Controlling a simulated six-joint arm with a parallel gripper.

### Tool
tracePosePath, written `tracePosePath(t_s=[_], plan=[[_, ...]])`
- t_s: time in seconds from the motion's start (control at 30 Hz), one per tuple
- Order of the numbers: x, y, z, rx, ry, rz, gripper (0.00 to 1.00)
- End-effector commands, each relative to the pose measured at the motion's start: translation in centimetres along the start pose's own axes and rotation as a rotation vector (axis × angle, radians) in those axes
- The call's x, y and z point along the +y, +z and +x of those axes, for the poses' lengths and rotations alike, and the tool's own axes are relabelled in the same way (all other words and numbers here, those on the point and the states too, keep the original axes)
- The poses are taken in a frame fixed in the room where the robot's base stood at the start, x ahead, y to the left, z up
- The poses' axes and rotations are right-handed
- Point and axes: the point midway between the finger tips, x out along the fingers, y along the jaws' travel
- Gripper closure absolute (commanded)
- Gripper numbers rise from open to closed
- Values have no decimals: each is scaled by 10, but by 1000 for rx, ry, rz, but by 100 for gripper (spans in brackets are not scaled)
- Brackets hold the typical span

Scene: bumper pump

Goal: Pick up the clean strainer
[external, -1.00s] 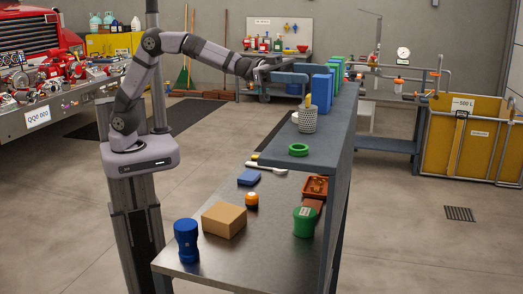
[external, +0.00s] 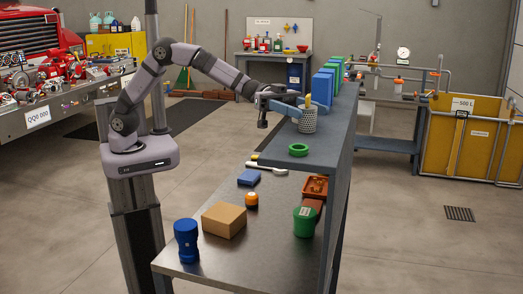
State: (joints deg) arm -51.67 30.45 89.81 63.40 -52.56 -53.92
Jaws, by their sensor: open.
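A light grey perforated cylinder (external: 307,122), which looks like the strainer, stands upright on the raised dark shelf. My gripper (external: 291,106) is open and reaches over the shelf edge from the left, at the height of the cylinder's upper part. Its fingers are beside or partly around the cylinder; I cannot tell whether they touch it. The gripper hides part of the cylinder's top and the yellow item that stood in or behind it.
Blue boxes (external: 321,88) stand close behind the cylinder on the shelf. A green ring (external: 298,150) lies nearer on the shelf. The lower bench holds a cardboard box (external: 224,219), a blue cylinder (external: 186,240), an orange item (external: 251,200) and a green container (external: 304,221).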

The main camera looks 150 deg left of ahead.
Motion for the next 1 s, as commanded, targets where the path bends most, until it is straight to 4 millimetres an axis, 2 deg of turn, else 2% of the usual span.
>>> tracePosePath(t_s=[0.33,0.67,0.7,0.87,0.9,1.0], plan=[[2,0,39,-2,1,-1,40],[1,2,45,-1,-1,0,40],[1,2,45,-1,-1,0,43],[1,2,45,-1,-1,0,81],[1,2,45,-1,-1,0,85],[1,1,45,0,-1,0,85]])
